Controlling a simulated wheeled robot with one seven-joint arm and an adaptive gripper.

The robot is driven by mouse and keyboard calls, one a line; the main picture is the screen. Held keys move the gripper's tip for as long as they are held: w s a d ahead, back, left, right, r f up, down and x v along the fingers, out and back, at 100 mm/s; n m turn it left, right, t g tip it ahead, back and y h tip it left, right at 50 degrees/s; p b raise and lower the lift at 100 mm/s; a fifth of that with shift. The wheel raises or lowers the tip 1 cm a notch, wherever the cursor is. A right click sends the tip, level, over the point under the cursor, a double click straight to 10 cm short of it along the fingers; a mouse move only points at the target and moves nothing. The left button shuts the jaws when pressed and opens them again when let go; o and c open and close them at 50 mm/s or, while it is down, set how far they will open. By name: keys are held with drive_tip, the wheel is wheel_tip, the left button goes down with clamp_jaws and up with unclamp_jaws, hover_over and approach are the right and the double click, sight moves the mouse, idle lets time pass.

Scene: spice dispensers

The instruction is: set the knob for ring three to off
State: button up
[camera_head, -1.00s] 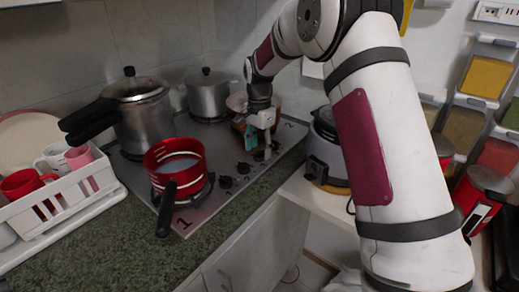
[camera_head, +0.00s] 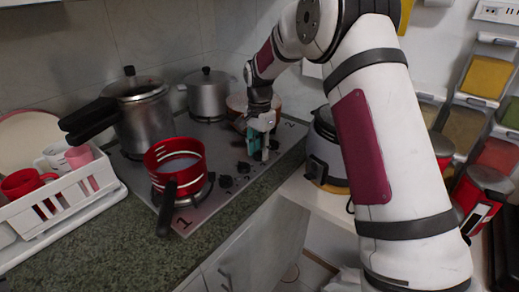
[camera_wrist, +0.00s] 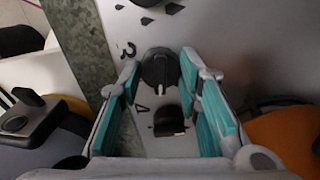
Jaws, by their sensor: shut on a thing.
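The stovetop (camera_head: 205,208) carries a row of black knobs along its front. In the wrist view, the ring-three knob (camera_wrist: 157,66) is round and black with a white pointer mark, beside a printed mark that reads like a 3 (camera_wrist: 128,50). My gripper (camera_wrist: 160,72) has teal-padded fingers on both sides of this knob and is shut on it. Another black knob (camera_wrist: 170,120), near a printed 4 (camera_wrist: 141,108), lies nearer the wrist camera, between the finger pads. In the head view, my gripper (camera_head: 259,155) reaches down to the knob row and hides the held knob.
A red pot (camera_head: 175,160) stands on the front-left ring with its handle over the counter edge. A pressure cooker (camera_head: 143,115), a steel pot (camera_head: 207,95) and a brown pot (camera_head: 238,104) stand behind. A rice cooker (camera_head: 325,165) is right of the stove.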

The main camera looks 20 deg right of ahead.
drive_tip(key=n+b, duration=0.1)
drive_tip(key=n, duration=0.4)
drive_tip(key=shift+w, duration=0.1)
drive_tip(key=n, duration=0.4)
drive_tip(key=shift+n, duration=0.3)
drive_tip(key=n, duration=0.5)
drive_tip(key=shift+a, duration=0.1)
drive_tip(key=shift+n, duration=2.4)
drive_tip(key=o, duration=1.2)
drive_tip(key=shift+c, duration=0.2)
drive_tip(key=shift+r, duration=0.1)
